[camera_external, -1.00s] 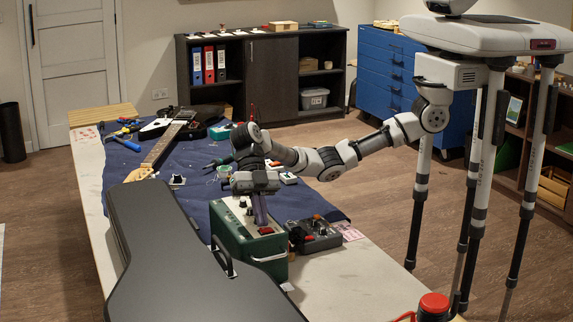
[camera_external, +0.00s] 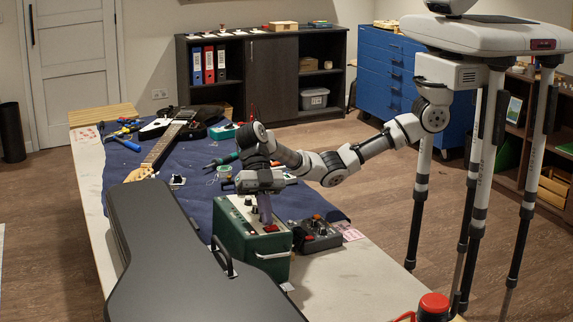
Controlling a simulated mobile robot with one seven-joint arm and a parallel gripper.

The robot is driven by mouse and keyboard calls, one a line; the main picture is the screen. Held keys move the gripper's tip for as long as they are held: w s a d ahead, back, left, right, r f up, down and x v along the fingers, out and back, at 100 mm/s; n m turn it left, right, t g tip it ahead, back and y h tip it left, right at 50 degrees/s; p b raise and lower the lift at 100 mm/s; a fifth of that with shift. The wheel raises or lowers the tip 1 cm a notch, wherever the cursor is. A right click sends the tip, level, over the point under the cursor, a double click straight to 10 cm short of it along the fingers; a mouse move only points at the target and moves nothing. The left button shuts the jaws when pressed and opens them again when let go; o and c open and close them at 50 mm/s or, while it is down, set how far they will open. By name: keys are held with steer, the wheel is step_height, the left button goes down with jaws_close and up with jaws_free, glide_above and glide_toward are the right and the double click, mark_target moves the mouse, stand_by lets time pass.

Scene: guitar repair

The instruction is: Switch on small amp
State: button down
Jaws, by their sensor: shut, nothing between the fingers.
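My gripper (camera_external: 266,222) is shut and empty, pointing down over the amp's top. Its fingertips are at or just above the red switch; I cannot tell whether they touch it. Whether the switch is on or off is too small to tell.
A black guitar case (camera_external: 190,265) lies in front of the amp. An electric guitar (camera_external: 165,145) and tools lie on the blue cloth (camera_external: 120,170). The bench's right front is mostly clear.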

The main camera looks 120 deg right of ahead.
steer(key=shift+s+f, duration=0.1)
steer(key=shift+f, duration=0.25)
steer(key=r+p, duration=0.2)
steer(key=r, duration=0.1)
steer(key=r+p, duration=0.1)
steer(key=r, duration=0.1)
steer(key=shift+w+p, duration=0.35)
steer(key=shift+p, duration=0.05)
steer(key=w+b+v, duration=0.1)
steer(key=b+v, duration=0.2)
steer(key=v, duration=0.6)
steer(key=shift+w+d+r, duration=0.2)
steer(key=shift+w+d, duration=0.2)
